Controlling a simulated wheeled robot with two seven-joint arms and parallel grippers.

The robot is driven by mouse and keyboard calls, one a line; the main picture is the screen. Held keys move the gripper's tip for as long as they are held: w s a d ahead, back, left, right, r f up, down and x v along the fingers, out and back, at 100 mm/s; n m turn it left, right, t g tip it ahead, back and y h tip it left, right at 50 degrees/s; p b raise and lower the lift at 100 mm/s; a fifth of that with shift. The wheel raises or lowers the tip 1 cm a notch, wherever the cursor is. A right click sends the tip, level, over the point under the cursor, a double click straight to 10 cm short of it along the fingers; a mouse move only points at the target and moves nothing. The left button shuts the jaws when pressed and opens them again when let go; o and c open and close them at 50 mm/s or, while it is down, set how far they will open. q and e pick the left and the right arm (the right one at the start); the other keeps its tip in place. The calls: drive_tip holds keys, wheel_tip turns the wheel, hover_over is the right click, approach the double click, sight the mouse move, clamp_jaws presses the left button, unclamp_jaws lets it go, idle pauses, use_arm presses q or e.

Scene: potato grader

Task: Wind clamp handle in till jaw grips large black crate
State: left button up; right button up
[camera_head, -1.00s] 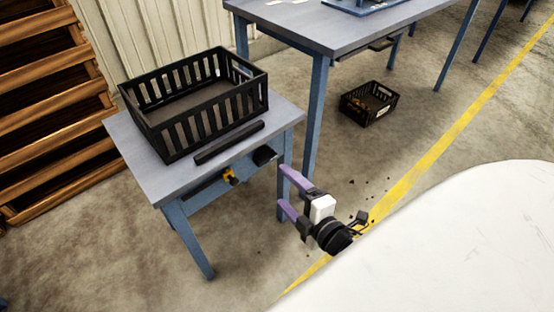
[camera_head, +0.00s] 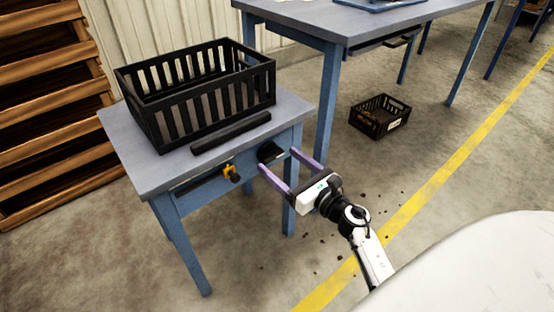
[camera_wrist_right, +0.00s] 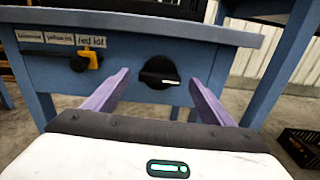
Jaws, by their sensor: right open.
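The large black crate (camera_head: 205,105) sits upright on a small blue-legged table. A black bar (camera_head: 231,133), apparently the clamp jaw, lies along the table's front edge, close to the crate's front wall; I cannot tell if they touch. A round black knob (camera_head: 268,152) with a white mark, apparently the clamp handle, is on the table's front face; it also shows in the right wrist view (camera_wrist_right: 159,73). My right gripper (camera_head: 279,159) is open and empty, its purple fingers pointing at the knob from either side, apparently short of it. My left gripper is out of view.
A yellow-orange lever (camera_head: 231,172) is on the front face left of the knob, below small labels (camera_wrist_right: 60,38). A taller table (camera_head: 340,22) stands behind right. A smaller black crate (camera_head: 380,115) sits on the floor beneath it. Wooden racks (camera_head: 45,95) stand left.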

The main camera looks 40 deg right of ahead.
sight(271, 155)
drive_tip(key=shift+w+a, duration=0.1)
drive_tip(key=shift+w, duration=1.2)
drive_tip(key=c, duration=1.1)
